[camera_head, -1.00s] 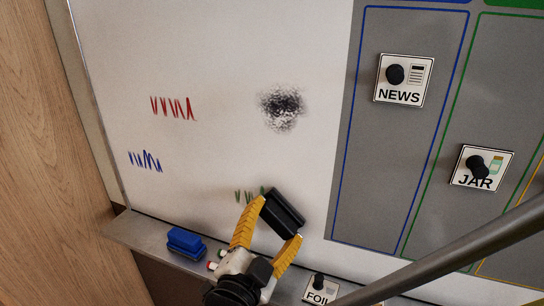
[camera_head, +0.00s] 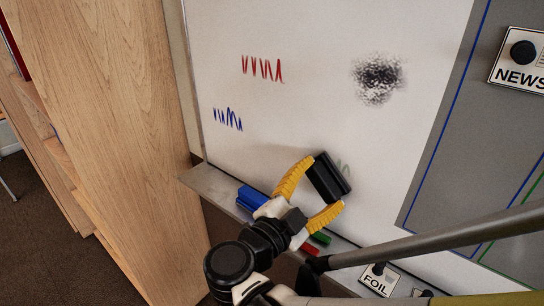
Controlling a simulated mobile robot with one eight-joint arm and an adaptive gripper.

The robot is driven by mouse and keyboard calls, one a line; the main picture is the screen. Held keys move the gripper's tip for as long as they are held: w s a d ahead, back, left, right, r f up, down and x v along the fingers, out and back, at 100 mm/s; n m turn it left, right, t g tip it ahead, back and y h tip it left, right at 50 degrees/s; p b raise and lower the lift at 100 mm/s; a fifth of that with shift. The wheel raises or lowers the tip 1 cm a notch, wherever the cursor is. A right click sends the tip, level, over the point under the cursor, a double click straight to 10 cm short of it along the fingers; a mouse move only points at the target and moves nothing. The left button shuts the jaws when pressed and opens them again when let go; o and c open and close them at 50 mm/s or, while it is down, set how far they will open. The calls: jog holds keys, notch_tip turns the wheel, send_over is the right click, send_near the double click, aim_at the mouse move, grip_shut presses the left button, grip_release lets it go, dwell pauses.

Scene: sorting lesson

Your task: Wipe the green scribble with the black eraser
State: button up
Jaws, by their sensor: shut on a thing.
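My gripper (camera_head: 312,196) has yellow fingers and is shut on the black eraser (camera_head: 328,178). The eraser is at the lower part of the whiteboard (camera_head: 300,120), over or close to the green scribble; I cannot tell if it touches the board. Only a faint greenish-grey trace of the green scribble (camera_head: 344,169) shows at the eraser's upper right edge. The rest of that spot is hidden behind the eraser.
A red scribble (camera_head: 262,68), a blue scribble (camera_head: 228,118) and a black smudge (camera_head: 378,79) are on the board. A blue eraser (camera_head: 251,197) and red and green markers (camera_head: 320,238) lie on the ledge (camera_head: 212,185). FOIL (camera_head: 376,280) and NEWS (camera_head: 520,62) cards are at right. A wooden panel (camera_head: 110,110) stands left.

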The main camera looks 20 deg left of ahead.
jog(key=shift+w+a, duration=1.15)
jog(key=shift+a, duration=1.9)
jog(key=shift+s+d+r+p, duration=0.25)
jog(key=shift+s+d, duration=0.6)
jog(key=shift+d, duration=1.35)
jog(key=shift+s+d+r+p, duration=0.3)
jog(key=shift+s+d, duration=0.6)
jog(key=shift+d, duration=1.3)
jog(key=shift+s+d+r+p, duration=0.25)
jog(key=shift+s+d, duration=0.6)
jog(key=shift+d, duration=1.35)
jog(key=shift+v, duration=3)
jog(key=v, duration=0.3)
